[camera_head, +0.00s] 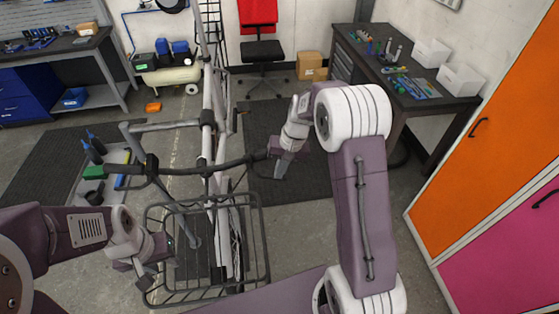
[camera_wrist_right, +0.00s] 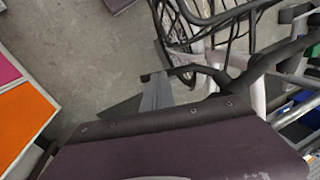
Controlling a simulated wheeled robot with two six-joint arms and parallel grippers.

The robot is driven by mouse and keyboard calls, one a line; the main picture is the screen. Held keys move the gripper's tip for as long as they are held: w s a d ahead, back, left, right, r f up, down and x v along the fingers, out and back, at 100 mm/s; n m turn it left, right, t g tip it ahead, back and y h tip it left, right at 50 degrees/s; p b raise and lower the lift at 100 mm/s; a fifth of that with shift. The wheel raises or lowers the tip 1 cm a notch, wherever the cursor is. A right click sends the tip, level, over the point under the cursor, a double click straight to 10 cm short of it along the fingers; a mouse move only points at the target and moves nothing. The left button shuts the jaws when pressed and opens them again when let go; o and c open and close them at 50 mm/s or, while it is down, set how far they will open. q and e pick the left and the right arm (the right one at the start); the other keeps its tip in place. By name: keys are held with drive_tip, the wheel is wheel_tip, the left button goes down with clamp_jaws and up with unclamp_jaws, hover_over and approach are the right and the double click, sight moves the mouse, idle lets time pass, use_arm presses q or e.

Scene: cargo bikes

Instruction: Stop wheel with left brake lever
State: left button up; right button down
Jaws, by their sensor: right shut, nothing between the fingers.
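The cargo bike's handlebar (camera_head: 185,170) runs across the middle of the head view, behind the wire basket (camera_head: 262,250). My right gripper (camera_head: 279,172) is shut and empty beside the handlebar's right end. In the right wrist view, its grey fingers (camera_wrist_right: 156,92) are close to a thin dark lever (camera_wrist_right: 205,72) beside the thick black handlebar (camera_wrist_right: 285,50); whether they touch is unclear. My left gripper (camera_head: 134,277) looks open and empty at the basket's left side.
A dark workbench (camera_head: 445,98) with white boxes and small tools stands at the back right. Orange and pink cabinets (camera_head: 490,140) line the right side. A workbench with blue drawers (camera_head: 22,90) is at the back left. A dark mat (camera_head: 300,185) lies right of the bike.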

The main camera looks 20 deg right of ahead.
idle(0.8)
drive_tip(key=shift+r, duration=0.15)
drive_tip(key=shift+w+d+r+p, duration=0.15)
drive_tip(key=shift+w+r+p, duration=0.25)
drive_tip(key=shift+p, duration=0.35)
drive_tip(key=shift+s+r, duration=0.2)
drive_tip(key=shift+s, duration=0.05)
drive_tip(key=a+p+v, duration=0.2)
drive_tip(key=p+v, duration=0.6)
drive_tip(key=v, duration=0.1)
drive_tip(key=shift+d+r+p, duration=0.3)
drive_tip(key=shift+d+r, duration=0.1)
drive_tip(key=shift+r, duration=0.2)
drive_tip(key=shift+w+a, duration=0.1)
drive_tip(key=shift+w, duration=0.2)
